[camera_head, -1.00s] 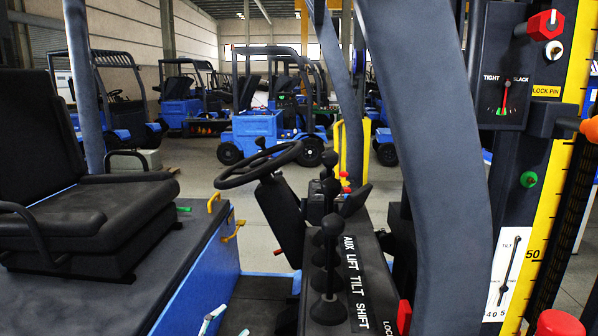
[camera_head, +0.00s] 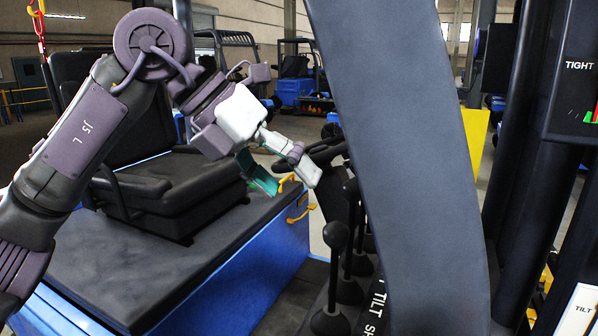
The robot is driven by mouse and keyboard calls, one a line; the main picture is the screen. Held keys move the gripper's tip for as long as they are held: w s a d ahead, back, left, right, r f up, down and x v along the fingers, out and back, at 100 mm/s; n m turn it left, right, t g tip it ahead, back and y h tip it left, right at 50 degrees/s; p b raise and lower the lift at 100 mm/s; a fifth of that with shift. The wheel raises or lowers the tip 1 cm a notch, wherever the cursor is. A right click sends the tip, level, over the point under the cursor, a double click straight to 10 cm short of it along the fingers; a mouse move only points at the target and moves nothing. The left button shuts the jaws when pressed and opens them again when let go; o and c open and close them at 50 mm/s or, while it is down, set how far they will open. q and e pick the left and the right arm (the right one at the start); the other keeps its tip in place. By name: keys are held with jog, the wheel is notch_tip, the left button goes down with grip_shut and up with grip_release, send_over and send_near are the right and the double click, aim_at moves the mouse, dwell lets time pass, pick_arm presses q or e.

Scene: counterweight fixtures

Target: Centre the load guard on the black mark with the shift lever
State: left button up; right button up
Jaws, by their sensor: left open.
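A row of black-knobbed levers stands right of the seat platform in the head view. The nearest one, which I take for the shift lever (camera_head: 336,236), stands upright with its round knob clear. Its label strip (camera_head: 377,305) reads TILT and the start of another word, cut by the thick grey post. My left gripper (camera_head: 291,183) is open and empty, above and left of that knob and apart from it, in front of the steering wheel. I cannot make out the load guard or the black mark. My right gripper is out of view.
The thick grey post (camera_head: 400,130) stands just right of the levers and hides part of their console. The seat (camera_head: 165,185) and blue-sided platform (camera_head: 270,250) are on the left. Dark mast uprights and a TIGHT gauge (camera_head: 580,90) are at the right edge.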

aim_at(329, 226)
pick_arm(q)
jog(key=b+x, duration=0.2)
jog(key=x, duration=0.3)
jog(key=b+x, duration=0.2)
jog(key=x, duration=0.3)
jog(key=shift+a+f, duration=0.15)
jog(key=shift+a, duration=0.15)
jog(key=shift+w+d+f+b, duration=0.25)
jog(key=shift+d+f+b, duration=0.15)
jog(key=shift+f, duration=0.15)
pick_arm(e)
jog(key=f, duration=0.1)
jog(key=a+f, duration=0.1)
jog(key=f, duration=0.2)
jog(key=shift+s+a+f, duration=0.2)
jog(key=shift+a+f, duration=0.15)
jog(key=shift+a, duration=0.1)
pick_arm(q)
jog(key=c, duration=0.9)
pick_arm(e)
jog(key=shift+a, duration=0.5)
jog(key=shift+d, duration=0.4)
